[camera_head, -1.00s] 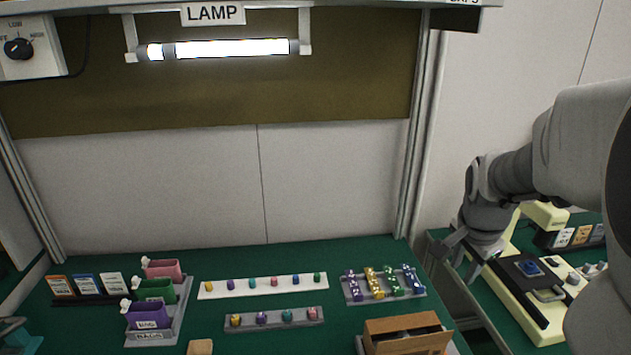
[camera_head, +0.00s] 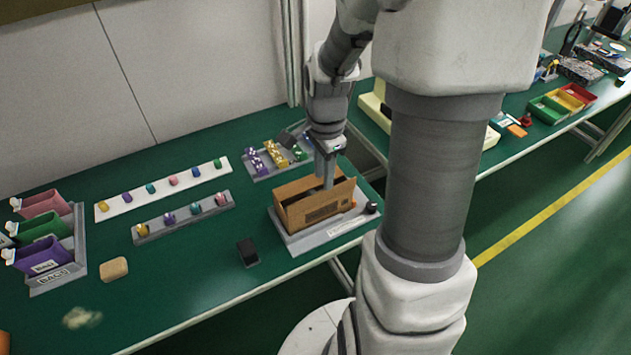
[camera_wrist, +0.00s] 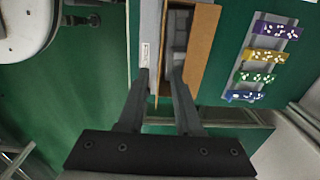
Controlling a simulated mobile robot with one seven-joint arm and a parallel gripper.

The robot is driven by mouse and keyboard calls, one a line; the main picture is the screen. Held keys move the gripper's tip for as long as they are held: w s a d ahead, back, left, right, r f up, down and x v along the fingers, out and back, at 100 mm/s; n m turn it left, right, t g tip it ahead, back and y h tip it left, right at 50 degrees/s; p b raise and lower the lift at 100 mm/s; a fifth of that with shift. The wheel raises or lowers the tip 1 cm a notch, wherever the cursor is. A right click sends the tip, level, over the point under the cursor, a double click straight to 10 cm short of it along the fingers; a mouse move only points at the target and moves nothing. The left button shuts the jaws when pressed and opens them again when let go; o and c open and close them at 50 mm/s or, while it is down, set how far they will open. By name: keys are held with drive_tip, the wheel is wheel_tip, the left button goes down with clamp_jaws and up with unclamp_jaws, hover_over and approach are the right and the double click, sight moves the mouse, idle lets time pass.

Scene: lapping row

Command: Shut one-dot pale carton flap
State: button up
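A brown cardboard carton (camera_head: 322,213) stands open on a grey base (camera_head: 290,238) near the table's front edge. A label shows on its front side; I cannot make out a one-dot mark. A raised brown panel, seemingly a flap (camera_wrist: 203,45), shows at the carton's right in the wrist view. Grey contents (camera_wrist: 178,35) show inside. My gripper (camera_head: 325,175) points down at the carton's top opening. In the wrist view my gripper (camera_wrist: 161,72) has its fingers apart, one over the carton's edge strip, the other over the opening. I cannot tell whether they touch the carton.
A tray of dotted coloured blocks (camera_head: 277,157) stands behind the carton. A small dark box (camera_head: 248,252) and a tan block (camera_head: 114,269) lie left of it. Rows of coloured pieces sit on a white strip (camera_head: 160,187) and a grey strip (camera_head: 185,216). Bins (camera_head: 45,235) stand far left.

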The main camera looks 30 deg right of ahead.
sight(323, 192)
wheel_tip(323, 192, down, 6)
drive_tip(key=shift+f+b, duration=0.25)
drive_tip(key=shift+b, duration=0.2)
clamp_jaws()
idle(1.3)
